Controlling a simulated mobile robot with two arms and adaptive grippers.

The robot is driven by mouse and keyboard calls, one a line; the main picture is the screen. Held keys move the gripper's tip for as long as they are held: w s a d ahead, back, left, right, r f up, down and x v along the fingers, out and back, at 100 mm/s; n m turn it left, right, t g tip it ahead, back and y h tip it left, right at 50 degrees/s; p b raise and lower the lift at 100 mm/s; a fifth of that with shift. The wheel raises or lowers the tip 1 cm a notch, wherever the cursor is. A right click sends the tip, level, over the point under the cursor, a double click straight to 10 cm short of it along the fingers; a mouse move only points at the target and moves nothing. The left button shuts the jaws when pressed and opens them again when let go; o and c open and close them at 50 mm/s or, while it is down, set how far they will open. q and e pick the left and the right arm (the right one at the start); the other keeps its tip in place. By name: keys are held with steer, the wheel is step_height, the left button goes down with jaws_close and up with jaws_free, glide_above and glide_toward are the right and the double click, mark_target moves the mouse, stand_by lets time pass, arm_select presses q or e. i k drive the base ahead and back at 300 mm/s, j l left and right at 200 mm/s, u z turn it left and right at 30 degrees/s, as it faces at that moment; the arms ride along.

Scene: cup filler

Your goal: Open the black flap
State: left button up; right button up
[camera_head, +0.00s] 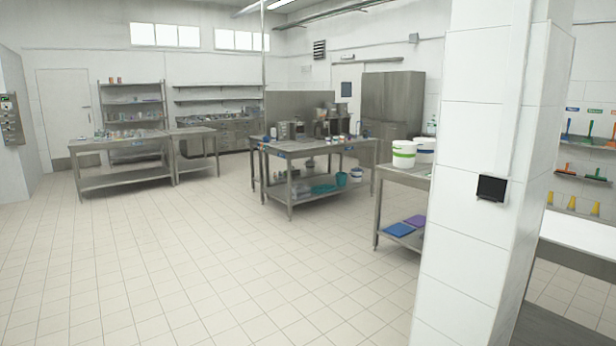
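A small black box-like piece (491,188) is fixed to the white tiled pillar on the right. It is the only thing in view that looks like a black flap. It seems closed, but it is too small to tell for certain. Neither of my grippers is in view.
The pillar (470,120) stands close on the right. A steel table (325,146) with machines is in the middle, and another steel table (120,144) is at the left. A white worktop (580,245) is right of the pillar. The tiled floor (200,270) in front is clear.

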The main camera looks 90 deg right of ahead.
mark_target(490, 189)
steer(key=z, duration=3.7)
